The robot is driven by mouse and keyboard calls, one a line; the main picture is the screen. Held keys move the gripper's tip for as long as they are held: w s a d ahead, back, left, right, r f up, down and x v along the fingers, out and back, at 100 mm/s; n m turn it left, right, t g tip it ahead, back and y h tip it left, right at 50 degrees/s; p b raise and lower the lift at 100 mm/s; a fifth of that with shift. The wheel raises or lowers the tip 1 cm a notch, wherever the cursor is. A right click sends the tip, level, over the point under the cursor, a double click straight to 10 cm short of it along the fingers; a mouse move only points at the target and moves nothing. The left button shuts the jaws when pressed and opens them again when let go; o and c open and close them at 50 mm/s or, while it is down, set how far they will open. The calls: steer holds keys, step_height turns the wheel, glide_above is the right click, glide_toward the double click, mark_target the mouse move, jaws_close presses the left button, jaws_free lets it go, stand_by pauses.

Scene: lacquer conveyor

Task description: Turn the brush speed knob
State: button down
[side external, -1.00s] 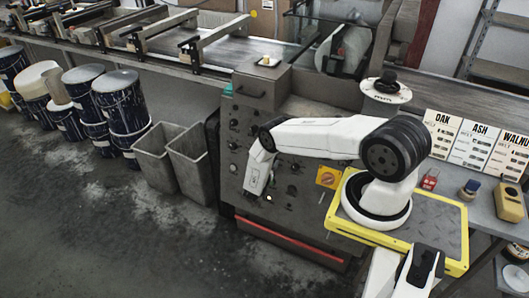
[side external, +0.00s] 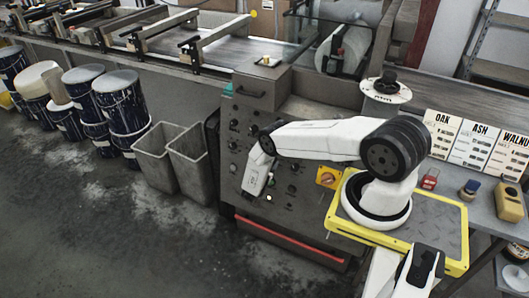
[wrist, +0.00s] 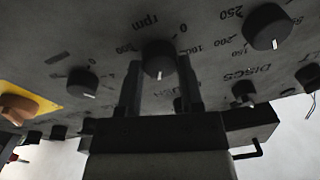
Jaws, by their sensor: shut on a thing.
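The machine's grey control panel fills most of the wrist view. A round black knob (wrist: 159,56) with a white pointer line sits between the two fingers of my gripper (wrist: 161,72), which is shut on its sides. A dial marked rpm with numbers surrounds this knob. The label by it is partly hidden by the fingers, with letters like "USH" showing. In the side view my gripper (side external: 255,186) is at the front of the panel, and the held knob cannot be made out there.
Another black knob (wrist: 82,82) is on one side and a larger one (wrist: 268,27) on the other, near a DISCS label. An orange rotary switch on a yellow plate (wrist: 18,104) is at the left. Grey bins (side external: 158,155) stand left of the machine.

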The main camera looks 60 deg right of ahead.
steer(key=shift+c, duration=1.2)
jaws_free()
steer(key=shift+a, duration=0.15)
steer(key=a, duration=0.7)
steer(key=shift+s+a+r, duration=0.15)
steer(key=shift+a+r, duration=0.1)
steer(key=shift+r, duration=0.05)
